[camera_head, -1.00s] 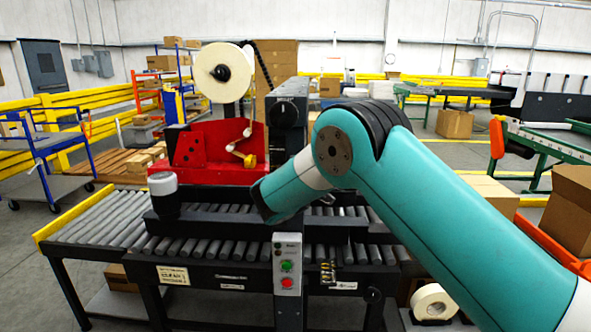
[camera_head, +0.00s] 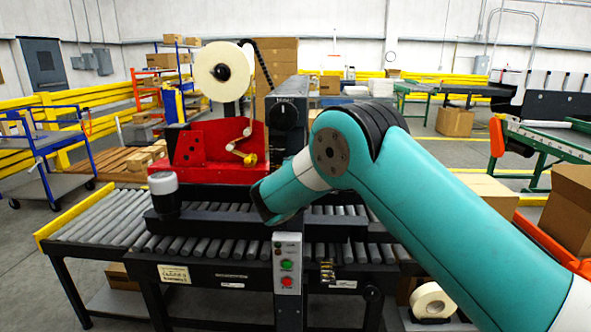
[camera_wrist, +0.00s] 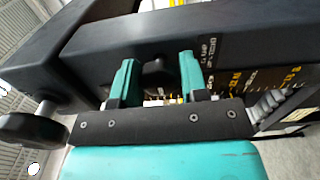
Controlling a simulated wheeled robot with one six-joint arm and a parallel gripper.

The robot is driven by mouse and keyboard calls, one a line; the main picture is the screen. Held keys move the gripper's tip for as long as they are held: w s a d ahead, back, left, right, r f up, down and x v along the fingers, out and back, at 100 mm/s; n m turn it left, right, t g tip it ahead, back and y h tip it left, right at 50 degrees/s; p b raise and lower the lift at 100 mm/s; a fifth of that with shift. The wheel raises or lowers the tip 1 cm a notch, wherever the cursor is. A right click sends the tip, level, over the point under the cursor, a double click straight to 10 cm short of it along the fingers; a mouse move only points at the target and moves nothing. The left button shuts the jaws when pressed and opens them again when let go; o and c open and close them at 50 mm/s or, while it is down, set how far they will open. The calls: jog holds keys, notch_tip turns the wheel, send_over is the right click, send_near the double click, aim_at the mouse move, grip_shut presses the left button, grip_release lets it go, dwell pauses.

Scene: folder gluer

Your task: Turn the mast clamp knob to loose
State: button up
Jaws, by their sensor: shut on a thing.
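The mast clamp knob (camera_wrist: 156,73) is a small dark knob on the black mast (camera_wrist: 226,42), seen in the wrist view beside faint yellow and white lettering. My gripper (camera_wrist: 158,78) has its two teal fingers on either side of the knob and is shut on it. The knob's pointer or marking cannot be made out. In the head view the mast (camera_head: 289,150) stands upright at the middle of the machine. My arm's wrist hides the gripper and the clamp knob there.
A round black knob (camera_head: 284,115) sits higher on the mast. A red tape head (camera_head: 205,146) with a tape roll (camera_head: 222,72) stands to its left. A roller conveyor (camera_head: 92,219) runs below. A control box (camera_head: 287,268) with green and red buttons is on the front.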

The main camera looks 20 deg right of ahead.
jog(key=o, duration=0.9)
jog(key=b+v, duration=0.5)
jog(key=v, duration=1.2)
jog(key=shift+s+b, duration=0.2)
jog(key=shift+b, duration=0.2)
jog(key=shift+a, duration=0.1)
